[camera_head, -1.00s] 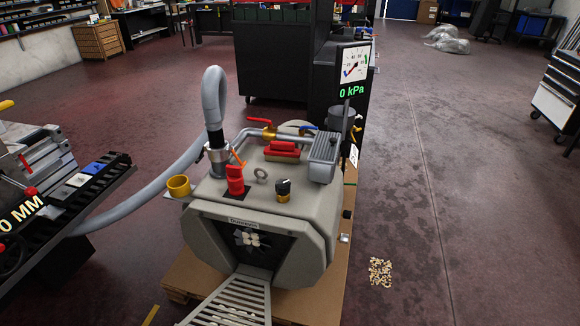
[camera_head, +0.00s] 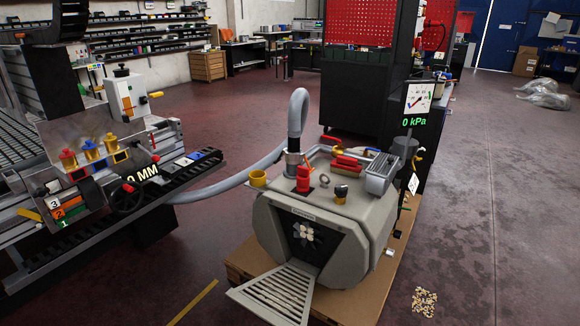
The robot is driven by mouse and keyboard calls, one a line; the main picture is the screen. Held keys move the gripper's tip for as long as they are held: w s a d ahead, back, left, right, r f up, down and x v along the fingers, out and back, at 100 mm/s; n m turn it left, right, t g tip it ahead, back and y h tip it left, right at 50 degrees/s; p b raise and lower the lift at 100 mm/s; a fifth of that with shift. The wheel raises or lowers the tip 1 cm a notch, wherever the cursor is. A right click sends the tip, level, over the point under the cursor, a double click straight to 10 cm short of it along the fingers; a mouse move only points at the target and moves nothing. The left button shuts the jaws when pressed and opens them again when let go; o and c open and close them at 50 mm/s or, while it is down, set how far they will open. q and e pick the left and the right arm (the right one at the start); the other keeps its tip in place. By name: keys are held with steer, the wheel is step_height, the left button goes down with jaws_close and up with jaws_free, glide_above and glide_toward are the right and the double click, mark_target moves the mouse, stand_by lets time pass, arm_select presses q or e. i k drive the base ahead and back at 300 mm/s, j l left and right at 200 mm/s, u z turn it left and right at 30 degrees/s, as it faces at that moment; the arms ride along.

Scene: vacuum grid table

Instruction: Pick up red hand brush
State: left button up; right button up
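No object shows clearly as a red hand brush. A red, low, elongated piece (camera_head: 346,163) lies on top of the grey vacuum pump (camera_head: 345,215); it is too small to tell whether it is the brush. A red upright knob (camera_head: 303,180) stands on the pump's left top, and a red lever (camera_head: 331,140) sits on the pipe behind. Neither of my grippers is in view.
The pump stands on a brown pallet (camera_head: 245,262) with a grille ramp (camera_head: 275,293) at its front. A pile of small chips (camera_head: 424,302) lies on the floor at right. A grid table with a black rail (camera_head: 110,205) is at left. The right floor is open.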

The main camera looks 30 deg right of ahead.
mark_target(343, 166)
steer(key=l+u, duration=0.15)
steer(key=u, duration=0.35)
steer(key=l+u, duration=0.15)
steer(key=u, duration=0.35)
steer(key=l+u, duration=0.2)
steer(key=u, duration=0.3)
steer(key=k+l, duration=0.1)
steer(key=l, duration=0.3)
steer(key=k+l, duration=0.15)
steer(key=l, duration=0.25)
steer(key=k+l, duration=0.1)
steer(key=l, duration=0.3)
steer(key=k+l, duration=0.1)
steer(key=l, duration=0.3)
steer(key=k+l, duration=0.1)
steer(key=l, duration=0.3)
